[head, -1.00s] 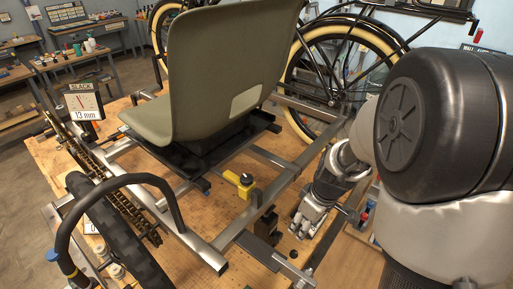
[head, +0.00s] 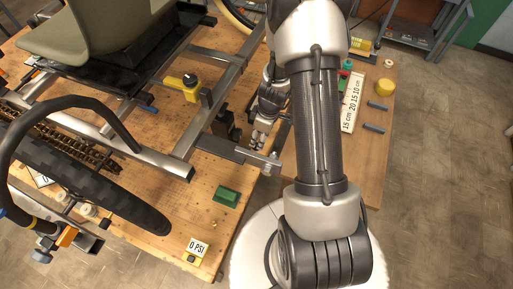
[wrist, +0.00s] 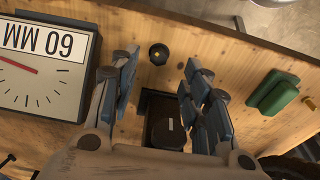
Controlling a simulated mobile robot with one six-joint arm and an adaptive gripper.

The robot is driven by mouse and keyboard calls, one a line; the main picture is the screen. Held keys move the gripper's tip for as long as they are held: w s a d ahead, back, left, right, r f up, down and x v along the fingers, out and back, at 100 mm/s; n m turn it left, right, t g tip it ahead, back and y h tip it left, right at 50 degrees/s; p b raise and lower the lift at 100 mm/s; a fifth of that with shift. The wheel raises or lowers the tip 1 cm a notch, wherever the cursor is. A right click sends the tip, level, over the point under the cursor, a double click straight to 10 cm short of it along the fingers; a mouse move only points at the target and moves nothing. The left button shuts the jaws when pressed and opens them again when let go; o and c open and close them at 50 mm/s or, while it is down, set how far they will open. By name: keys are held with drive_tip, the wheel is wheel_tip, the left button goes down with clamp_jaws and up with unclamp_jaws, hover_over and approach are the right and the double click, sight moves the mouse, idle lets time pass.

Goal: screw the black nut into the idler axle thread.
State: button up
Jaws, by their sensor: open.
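A small round black piece with a yellow centre (wrist: 158,54), which looks like the black nut, shows against the wood in the wrist view. My gripper (wrist: 159,68) is open, with its blue-padded fingers on either side and the piece just beyond the tips, apart from them. A dark block with a roundish top (wrist: 166,125) shows lower down between the fingers. In the head view my gripper (head: 259,140) is beside the right end of the metal frame (head: 225,150), close to a black block (head: 224,124). I cannot pick out the idler axle thread.
A dial marked 60 MM (wrist: 45,70) stands close to the left finger. A green block (head: 227,196) lies on the wooden table (head: 190,215), near a 0 PSI gauge (head: 198,247). A yellow clamp (head: 183,84) sits on the frame. A ruler (head: 352,100) lies on the right.

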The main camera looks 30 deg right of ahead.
sight(257, 143)
drive_tip(key=f, duration=0.2)
drive_tip(key=f+b, duration=0.1)
drive_tip(key=f, duration=0.1)
drive_tip(key=w+f+b, duration=0.1)
drive_tip(key=shift+a+f, duration=0.35)
drive_tip(key=shift+f, duration=0.05)
drive_tip(key=shift+c, duration=0.4)
clamp_jaws()
